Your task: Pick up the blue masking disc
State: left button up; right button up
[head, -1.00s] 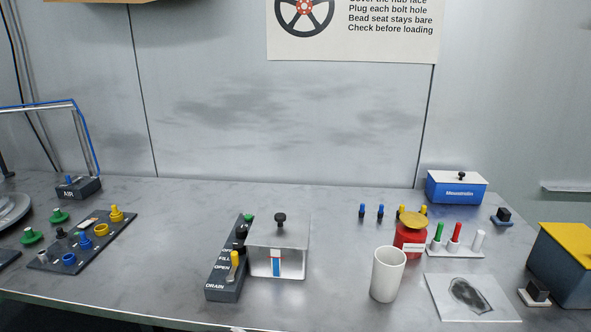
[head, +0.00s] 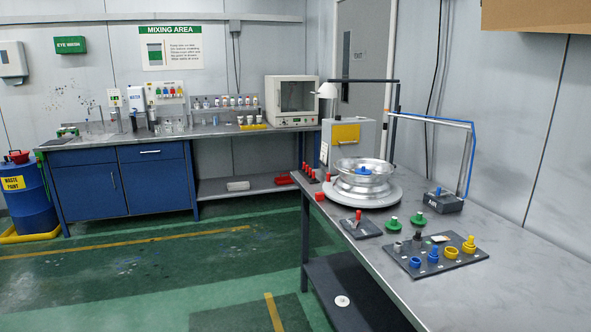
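No large blue disc is clearly visible. A small blue piece (head: 362,170) sits in the middle of a silver wheel (head: 345,183) on a round turntable (head: 350,198) on the right bench. A dark board (head: 468,256) nearer on that bench holds a blue ring (head: 415,262), a blue knobbed plug (head: 433,255) and yellow pieces. I cannot tell whether any of these is the masking disc. Neither of my grippers is in view.
Two green knobbed pieces (head: 417,218) stand by the board. A white disc (head: 342,301) lies low by the bench's dark lower shelf (head: 335,275). Blue cabinets (head: 155,178) and a waste drum (head: 28,205) stand at the back left. The green floor (head: 200,265) between is open.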

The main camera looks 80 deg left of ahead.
aim_at(362, 171)
jog(key=u, duration=2.3)
